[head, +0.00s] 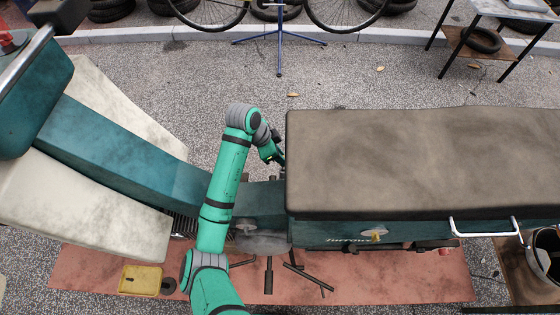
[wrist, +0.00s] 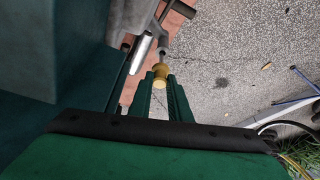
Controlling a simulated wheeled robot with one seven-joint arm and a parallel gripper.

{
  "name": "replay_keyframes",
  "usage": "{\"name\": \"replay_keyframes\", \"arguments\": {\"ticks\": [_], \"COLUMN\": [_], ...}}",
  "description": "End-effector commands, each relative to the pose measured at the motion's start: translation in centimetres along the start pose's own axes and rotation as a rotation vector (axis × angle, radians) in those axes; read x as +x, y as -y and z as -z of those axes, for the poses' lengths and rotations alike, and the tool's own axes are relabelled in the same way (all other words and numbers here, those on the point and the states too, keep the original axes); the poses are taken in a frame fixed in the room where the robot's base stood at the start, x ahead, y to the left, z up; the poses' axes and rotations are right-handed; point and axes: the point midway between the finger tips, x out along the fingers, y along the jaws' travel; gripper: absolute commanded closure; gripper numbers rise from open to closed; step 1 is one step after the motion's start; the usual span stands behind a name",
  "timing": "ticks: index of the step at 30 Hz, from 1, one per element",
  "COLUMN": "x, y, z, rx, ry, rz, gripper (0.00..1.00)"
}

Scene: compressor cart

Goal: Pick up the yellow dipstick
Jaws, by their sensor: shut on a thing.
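The yellow dipstick (wrist: 160,72) shows in the wrist view as a yellow round knob at the tips of my gripper's fingers. My gripper (wrist: 167,84) is shut on it, with one dark green finger on each side. A grey metal part lies just beyond the knob; I cannot tell whether the dipstick is still seated in anything. In the head view my gripper (head: 279,159) is beside the left end of the brown-topped cart, and the dipstick is hidden there.
A teal and cream machine body (head: 120,150) stands at left. A red mat (head: 400,285) with loose tools and a yellow tray (head: 140,280) lies in front.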

Motion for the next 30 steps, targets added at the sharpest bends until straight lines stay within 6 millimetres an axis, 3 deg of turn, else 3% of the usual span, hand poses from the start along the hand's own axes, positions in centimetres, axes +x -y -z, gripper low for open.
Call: {"name": "replay_keyframes", "arguments": {"ticks": [18,30], "x": [-10.4,-12.3], "y": [0.1,0.0], "z": [4.3,5.1], "rx": [0.002,0.001], "ry": [0.001,0.000], "rz": [0.003,0.001], "gripper": [1.00,1.00]}}
